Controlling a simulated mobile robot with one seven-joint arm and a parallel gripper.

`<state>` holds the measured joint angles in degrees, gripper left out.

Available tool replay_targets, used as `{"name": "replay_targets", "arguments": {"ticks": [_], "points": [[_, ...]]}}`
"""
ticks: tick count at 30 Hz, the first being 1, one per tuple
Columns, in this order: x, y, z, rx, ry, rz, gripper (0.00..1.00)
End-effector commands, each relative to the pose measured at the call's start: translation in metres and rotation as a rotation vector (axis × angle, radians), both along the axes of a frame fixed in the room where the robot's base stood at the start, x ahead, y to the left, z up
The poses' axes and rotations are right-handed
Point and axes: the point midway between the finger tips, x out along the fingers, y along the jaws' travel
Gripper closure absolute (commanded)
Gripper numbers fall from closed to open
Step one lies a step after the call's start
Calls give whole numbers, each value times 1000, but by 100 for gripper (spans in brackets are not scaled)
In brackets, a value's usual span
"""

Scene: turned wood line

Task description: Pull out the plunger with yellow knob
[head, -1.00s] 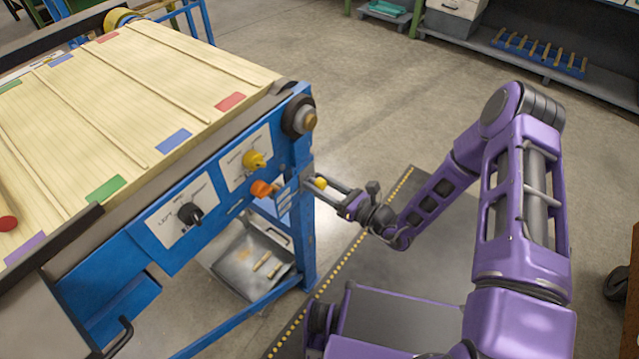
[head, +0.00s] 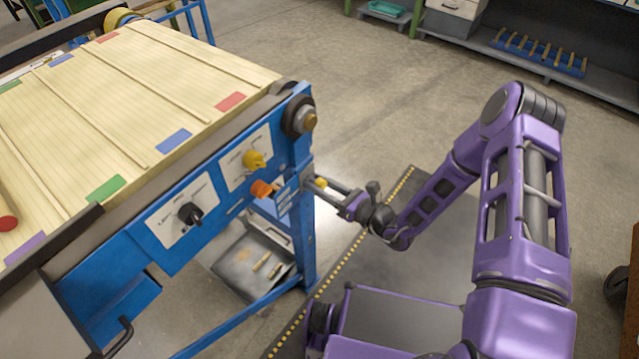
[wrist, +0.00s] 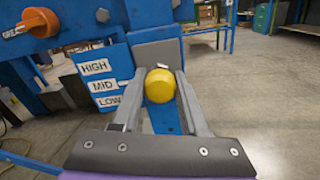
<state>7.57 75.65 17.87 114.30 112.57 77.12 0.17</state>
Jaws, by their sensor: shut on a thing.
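The yellow knob of the plunger (wrist: 160,85) sits between the two fingers of my gripper (wrist: 160,100) in the wrist view, at the blue machine post. My gripper is shut on it. In the head view the knob (head: 321,182) shows as a small yellow ball at the gripper's (head: 325,190) tips, just right of the post. A blue plate with HIGH, MID and LOW labels (wrist: 103,86) is left of the knob. The plunger's shaft is hidden behind the knob, so I cannot tell how far out it is.
An orange knob (head: 263,189), a yellow rotary knob (head: 254,159) and a black selector (head: 189,213) are on the blue panel left of my gripper. A belt table (head: 120,100) lies above. Open floor (head: 390,100) is behind and right of the post.

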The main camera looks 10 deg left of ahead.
Motion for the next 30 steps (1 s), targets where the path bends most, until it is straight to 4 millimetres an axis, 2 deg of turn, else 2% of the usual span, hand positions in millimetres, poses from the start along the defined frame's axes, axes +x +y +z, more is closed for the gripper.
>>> {"name": "replay_targets", "arguments": {"ticks": [16, 24, 30], "points": [[0, -1, 0, 0, 0, -1, 100], [-12, -31, 0, 0, 0, -2, 100], [-14, -33, 0, -1, 0, -1, 100]]}}
